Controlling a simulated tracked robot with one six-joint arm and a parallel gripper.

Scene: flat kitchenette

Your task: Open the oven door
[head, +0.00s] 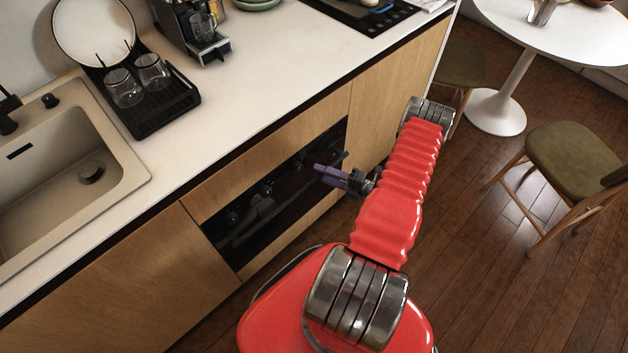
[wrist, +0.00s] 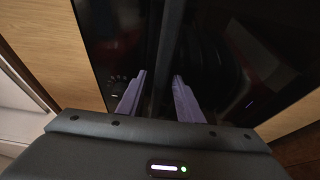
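The oven (head: 262,201) is a black glossy front set into the wooden cabinets under the counter in the head view. Its door looks shut, with several knobs along it. In the wrist view the dark oven front (wrist: 215,40) fills most of the picture, with reflections on it. My gripper (head: 318,174) has purple fingers and is in front of the right part of the oven. I cannot tell whether the fingertips touch the oven.
The white counter (head: 265,65) runs above the oven, with a sink (head: 75,175), a black drying rack (head: 160,105) with glasses, and a coffee machine (head: 195,30) on it. A chair (head: 575,160) and round table (head: 570,35) stand right. The wooden floor (head: 490,270) is clear in front.

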